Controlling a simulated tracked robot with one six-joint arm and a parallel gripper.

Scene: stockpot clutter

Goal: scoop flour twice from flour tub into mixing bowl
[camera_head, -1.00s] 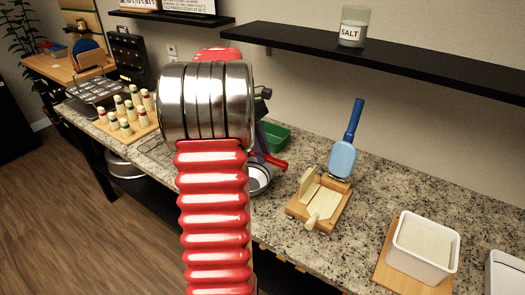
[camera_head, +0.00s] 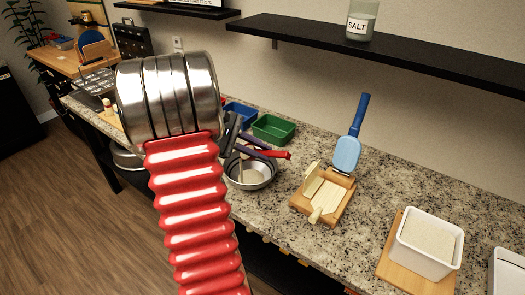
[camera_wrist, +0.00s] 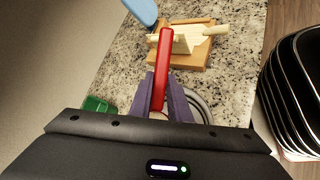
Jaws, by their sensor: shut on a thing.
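The flour tub (camera_head: 407,262) is a white square container of pale flour on a wooden board at the right of the counter. The mixing bowl (camera_head: 262,184) is a round metal bowl left of the middle; part of its grey rim shows in the wrist view (camera_wrist: 203,108). My gripper (camera_head: 262,153) is at the bowl, with its purple fingers shut on a red handle (camera_head: 281,155). The handle also shows between the fingers in the wrist view (camera_wrist: 165,62). The scoop's head is not clearly visible, and I cannot tell what is inside the bowl.
A wooden board (camera_head: 333,205) with pale wooden pieces and a blue paddle-shaped tool (camera_head: 347,153) stand between bowl and tub. A green bin (camera_head: 273,128) and a blue bin (camera_head: 240,114) are behind the bowl. A shelf (camera_head: 400,52) holds a salt jar (camera_head: 361,20).

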